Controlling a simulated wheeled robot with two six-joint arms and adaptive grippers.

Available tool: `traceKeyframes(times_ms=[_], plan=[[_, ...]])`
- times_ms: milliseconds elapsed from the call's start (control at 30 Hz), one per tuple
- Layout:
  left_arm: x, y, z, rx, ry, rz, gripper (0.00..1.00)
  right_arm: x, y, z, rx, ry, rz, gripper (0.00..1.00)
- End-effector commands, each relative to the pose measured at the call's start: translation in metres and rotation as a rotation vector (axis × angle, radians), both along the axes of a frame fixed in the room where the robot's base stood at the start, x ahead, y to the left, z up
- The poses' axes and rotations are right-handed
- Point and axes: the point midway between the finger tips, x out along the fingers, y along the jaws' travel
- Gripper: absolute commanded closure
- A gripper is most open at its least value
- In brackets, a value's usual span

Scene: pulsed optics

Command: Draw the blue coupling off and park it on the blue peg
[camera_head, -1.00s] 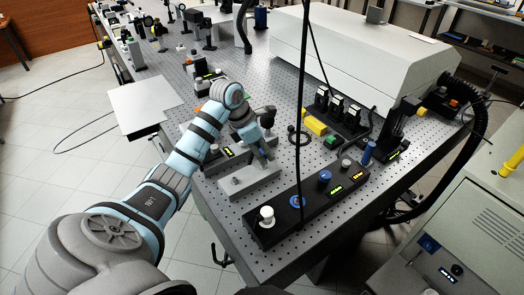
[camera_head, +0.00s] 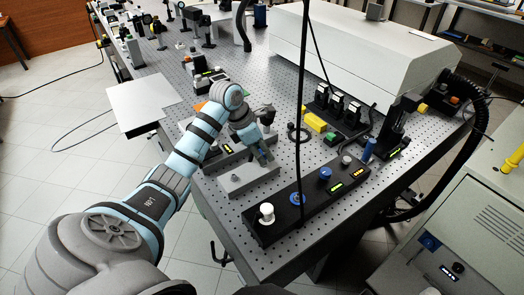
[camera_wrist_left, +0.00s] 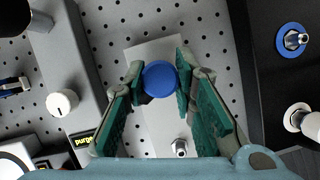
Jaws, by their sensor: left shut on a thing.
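The blue coupling (camera_wrist_left: 160,78) is a round blue cap in the left wrist view. My left gripper (camera_head: 263,158) is shut on it, with a green-padded finger on each side. It is above the grey block (camera_head: 238,183) near the table's front edge. The coupling is mostly hidden by the gripper in the head view, and I cannot tell whether it is seated or lifted. A bare metal fitting (camera_wrist_left: 180,147) stands on the same block. The blue peg (camera_wrist_left: 292,38) is a bare metal post in a blue ring on the black rail; its ring shows in the head view (camera_head: 298,199).
The black rail (camera_head: 281,225) also carries a white cap (camera_head: 266,213), another blue cap (camera_head: 325,174) and a grey cap (camera_head: 346,161). A grey unit with a white knob (camera_wrist_left: 62,103) is left of the block. A black cable (camera_head: 301,100) hangs down in front of the rail.

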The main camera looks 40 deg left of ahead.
Motion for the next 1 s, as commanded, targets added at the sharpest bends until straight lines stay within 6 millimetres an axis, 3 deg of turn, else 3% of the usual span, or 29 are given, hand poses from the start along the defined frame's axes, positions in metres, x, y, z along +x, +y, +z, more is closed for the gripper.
traceKeyframes(times_ms=[700, 733, 800, 867, 1000], plan=[[0.000, 0.000, -0.013, 0.000, -0.001, -0.001, 1.00, 0.000, 0.001, -0.011, 0.001, 0.000, 0.000, 0.60], [0.000, 0.000, -0.013, 0.000, -0.001, -0.001, 0.74, 0.000, 0.001, -0.011, 0.001, 0.000, 0.000, 0.60], [0.000, 0.000, -0.012, 0.000, -0.001, -0.001, 0.63, 0.000, 0.001, -0.009, 0.002, 0.000, -0.001, 0.60], [0.000, 0.000, -0.011, 0.000, -0.001, -0.001, 0.53, 0.000, 0.001, -0.009, 0.002, 0.000, -0.001, 0.60], [0.000, 0.000, -0.011, 0.000, -0.001, -0.001, 0.52, 0.000, 0.001, -0.009, 0.002, 0.000, -0.001, 0.60]])
